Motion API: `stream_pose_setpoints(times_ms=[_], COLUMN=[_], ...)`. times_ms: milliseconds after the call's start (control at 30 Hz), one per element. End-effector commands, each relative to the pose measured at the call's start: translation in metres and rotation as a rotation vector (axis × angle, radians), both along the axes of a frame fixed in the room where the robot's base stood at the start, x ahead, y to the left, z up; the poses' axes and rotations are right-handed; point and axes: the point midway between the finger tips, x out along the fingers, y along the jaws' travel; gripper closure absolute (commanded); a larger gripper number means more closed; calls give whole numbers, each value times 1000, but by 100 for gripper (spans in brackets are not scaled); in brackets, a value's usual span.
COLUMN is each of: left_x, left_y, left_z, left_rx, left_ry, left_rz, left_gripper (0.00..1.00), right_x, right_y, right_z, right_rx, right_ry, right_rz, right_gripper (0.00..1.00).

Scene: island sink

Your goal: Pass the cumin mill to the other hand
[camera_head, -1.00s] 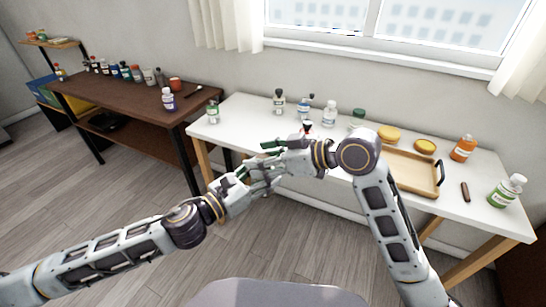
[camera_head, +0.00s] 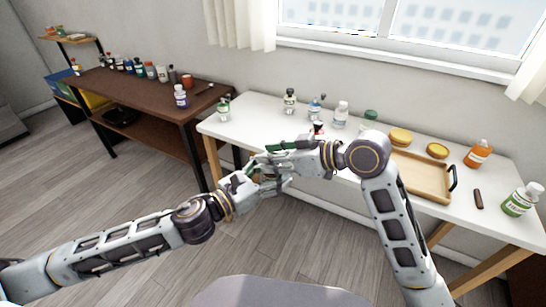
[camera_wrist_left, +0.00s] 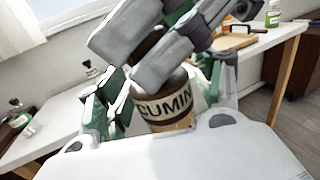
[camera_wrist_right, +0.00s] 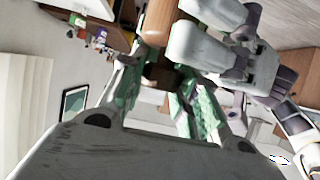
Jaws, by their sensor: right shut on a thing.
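The cumin mill (camera_wrist_left: 165,108) shows in the left wrist view as a brown jar with a cream band reading CUMIN. Its brown wooden part shows in the right wrist view (camera_wrist_right: 158,38); in the head view the hands hide most of it. My right gripper (camera_head: 268,158) is shut on the mill, its fingers crossing the upper part. My left gripper (camera_head: 268,182) meets it from below left, its fingers on both sides of the labelled part. I cannot tell whether the left fingers touch the mill.
The hands are at the front edge of the white table (camera_head: 240,128). Several bottles and jars stand along its back. A wooden tray (camera_head: 447,196) and an orange bottle (camera_head: 478,153) are at right. A brown table (camera_head: 150,95) with bottles stands left.

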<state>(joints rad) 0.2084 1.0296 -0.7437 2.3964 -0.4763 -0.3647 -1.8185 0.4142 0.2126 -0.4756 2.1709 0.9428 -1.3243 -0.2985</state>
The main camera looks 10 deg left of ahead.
Motion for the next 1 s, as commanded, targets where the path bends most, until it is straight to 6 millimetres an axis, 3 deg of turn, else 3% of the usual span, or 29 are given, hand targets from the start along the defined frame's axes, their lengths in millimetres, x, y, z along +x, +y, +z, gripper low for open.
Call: stream_pose_setpoints(times_ms=[567, 1000], left_x=[1, 6], left_y=[0, 0], left_z=[-3, -21], left_rx=[0, -3], left_ry=[1, 3], left_rz=[16, 124], left_gripper=[25, 25], right_x=[0, 0], right_y=[0, 0], right_z=[1, 1], right_rx=[0, 0], right_ry=[-2, -2], right_rz=[0, 0], right_gripper=[95, 95])
